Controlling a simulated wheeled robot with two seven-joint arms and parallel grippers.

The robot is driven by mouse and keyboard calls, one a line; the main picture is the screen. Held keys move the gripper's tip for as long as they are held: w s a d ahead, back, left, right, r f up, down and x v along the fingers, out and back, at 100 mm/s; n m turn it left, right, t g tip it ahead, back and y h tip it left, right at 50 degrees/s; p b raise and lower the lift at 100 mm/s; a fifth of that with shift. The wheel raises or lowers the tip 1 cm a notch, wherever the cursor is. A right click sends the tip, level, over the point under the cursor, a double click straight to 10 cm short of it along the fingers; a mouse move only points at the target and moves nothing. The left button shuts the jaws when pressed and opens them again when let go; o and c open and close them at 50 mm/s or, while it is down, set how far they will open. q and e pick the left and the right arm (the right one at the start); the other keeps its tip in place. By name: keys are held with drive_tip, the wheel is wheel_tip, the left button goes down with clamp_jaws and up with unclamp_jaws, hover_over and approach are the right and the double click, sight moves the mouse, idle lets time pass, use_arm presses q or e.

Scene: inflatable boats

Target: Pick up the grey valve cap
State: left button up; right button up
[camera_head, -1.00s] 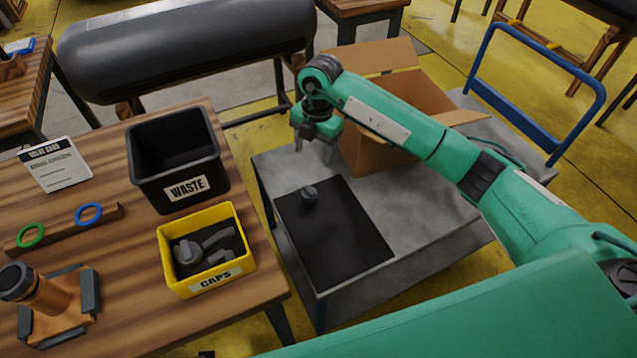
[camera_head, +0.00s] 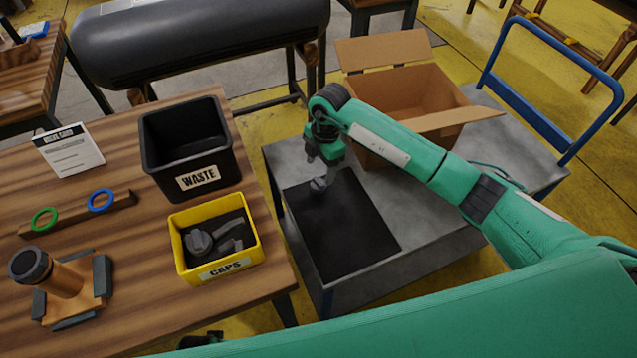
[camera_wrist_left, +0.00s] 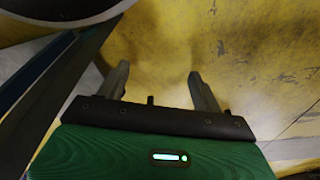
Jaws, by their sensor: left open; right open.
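A small grey valve cap (camera_head: 319,184) sits near the far left corner of the black mat (camera_head: 345,230) on the grey cart. My right gripper (camera_head: 326,175) is pointed down at this cap, with its open fingers at or just above it. Whether the fingers touch the cap I cannot tell. More grey cap pieces (camera_head: 201,241) lie in the yellow bin (camera_head: 258,240) marked CAPS on the wooden table. My left gripper (camera_wrist_left: 160,85) is open and empty in the left wrist view, above the yellow floor.
A black WASTE bin (camera_head: 150,140) stands behind the yellow bin. An open cardboard box (camera_head: 405,95) stands on the cart (camera_head: 440,250) behind my right arm. A blue handle (camera_head: 545,125) rises at the cart's right end. The mat's near part is clear.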

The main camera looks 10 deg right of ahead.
sight(319, 181)
drive_tip(key=f, duration=0.5)
drive_tip(key=shift+s+a, duration=0.25)
drive_tip(key=c, duration=1)
